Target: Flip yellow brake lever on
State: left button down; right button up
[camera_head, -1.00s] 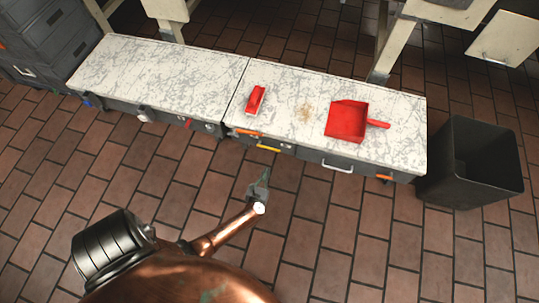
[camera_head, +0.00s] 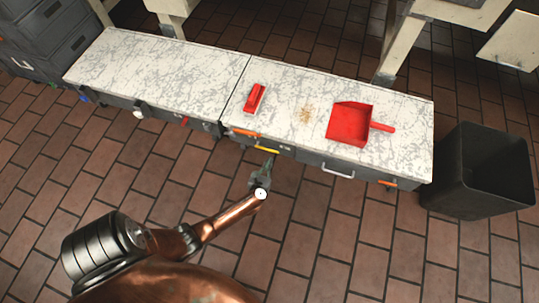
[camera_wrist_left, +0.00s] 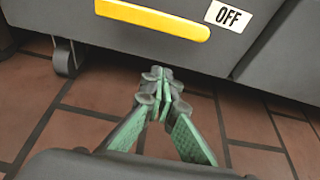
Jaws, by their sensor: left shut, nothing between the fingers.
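The yellow brake lever (camera_head: 266,150) is on the lower front of the right-hand cabinet. In the left wrist view the lever (camera_wrist_left: 152,18) is a long bar, with a white label reading OFF (camera_wrist_left: 229,16) to its right. My left gripper (camera_head: 267,166) is just in front of and below the lever. In the left wrist view its green-padded fingers (camera_wrist_left: 162,80) meet at the tips, shut and empty. The tips appear below the lever, apart from it. My right gripper is not in view.
A red dustpan (camera_head: 350,124) and a small red brush (camera_head: 254,98) lie on the speckled worktop (camera_head: 290,85), beside a patch of crumbs (camera_head: 305,114). Orange levers (camera_head: 244,132) are on the cabinet front. A black bin (camera_head: 480,170) stands at the right. The tiled floor in front is clear.

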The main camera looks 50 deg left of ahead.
pick_arm(q)
jog(key=shift+w+a+r+p, duration=0.1)
jog(key=shift+w+r+p, duration=0.1)
jog(key=shift+r+p, duration=0.3)
jog(key=shift+w+a+r+p, duration=0.15)
jog(key=shift+w+r, duration=0.05)
jog(key=shift+r, duration=0.5)
jog(key=shift+w+a+r+p, duration=0.1)
jog(key=shift+w+r+p, duration=0.1)
jog(key=shift+r+p, duration=0.3)
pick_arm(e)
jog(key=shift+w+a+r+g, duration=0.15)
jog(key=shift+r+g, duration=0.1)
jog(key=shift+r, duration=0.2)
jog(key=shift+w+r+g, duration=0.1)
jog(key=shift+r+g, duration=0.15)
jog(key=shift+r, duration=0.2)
pick_arm(q)
jog(key=shift+r, duration=0.1)
